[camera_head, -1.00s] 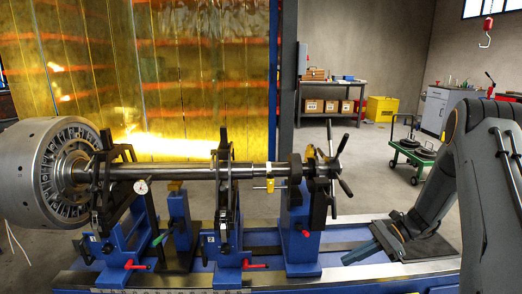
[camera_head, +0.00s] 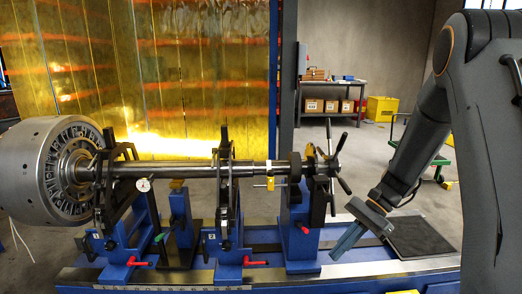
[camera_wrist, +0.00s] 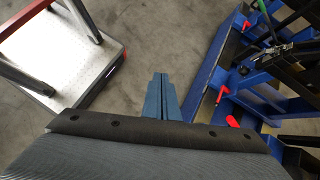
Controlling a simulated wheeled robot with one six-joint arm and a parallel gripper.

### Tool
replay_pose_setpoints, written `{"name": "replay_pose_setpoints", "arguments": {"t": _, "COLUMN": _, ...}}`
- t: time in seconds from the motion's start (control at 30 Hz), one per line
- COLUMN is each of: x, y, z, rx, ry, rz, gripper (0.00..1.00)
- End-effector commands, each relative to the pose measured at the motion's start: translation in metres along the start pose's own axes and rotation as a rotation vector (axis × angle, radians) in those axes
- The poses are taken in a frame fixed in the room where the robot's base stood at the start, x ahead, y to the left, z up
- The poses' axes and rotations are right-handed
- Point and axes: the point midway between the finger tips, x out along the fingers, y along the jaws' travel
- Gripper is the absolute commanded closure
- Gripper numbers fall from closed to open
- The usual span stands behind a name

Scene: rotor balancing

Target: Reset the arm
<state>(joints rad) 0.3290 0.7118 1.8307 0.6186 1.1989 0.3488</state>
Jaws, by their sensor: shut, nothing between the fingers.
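My gripper (camera_head: 350,238) hangs at the right end of the blue balancing machine bed (camera_head: 270,281), pointing down and to the left. Its blue-grey fingers (camera_wrist: 161,99) lie together in the wrist view with nothing between them. My arm comes in from the right side of the head view. The steel rotor (camera_head: 40,172) with its long shaft (camera_head: 180,171) rests on the machine's supports, to the left of my gripper and apart from it.
The tailstock handwheel (camera_head: 330,168) and a blue stand (camera_head: 299,225) are close left of my gripper. A dark mat (camera_head: 421,238) lies right of it. In the wrist view, a metal-topped cart (camera_wrist: 75,55) stands left, with bare floor (camera_wrist: 150,40) between.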

Motion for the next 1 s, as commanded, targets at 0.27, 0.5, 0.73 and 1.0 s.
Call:
{"name": "replay_pose_setpoints", "arguments": {"t": 0.27, "x": -0.002, "y": 0.032, "z": 0.089, "rx": -0.322, "ry": 0.194, "rz": 0.167, "gripper": 1.0}}
{"name": "replay_pose_setpoints", "arguments": {"t": 0.5, "x": -0.001, "y": 0.072, "z": 0.146, "rx": -0.617, "ry": 0.348, "rz": 0.3, "gripper": 1.0}}
{"name": "replay_pose_setpoints", "arguments": {"t": 0.73, "x": 0.002, "y": 0.107, "z": 0.178, "rx": -0.86, "ry": 0.459, "rz": 0.399, "gripper": 1.0}}
{"name": "replay_pose_setpoints", "arguments": {"t": 1.0, "x": 0.005, "y": 0.132, "z": 0.195, "rx": -1.028, "ry": 0.532, "rz": 0.461, "gripper": 1.0}}
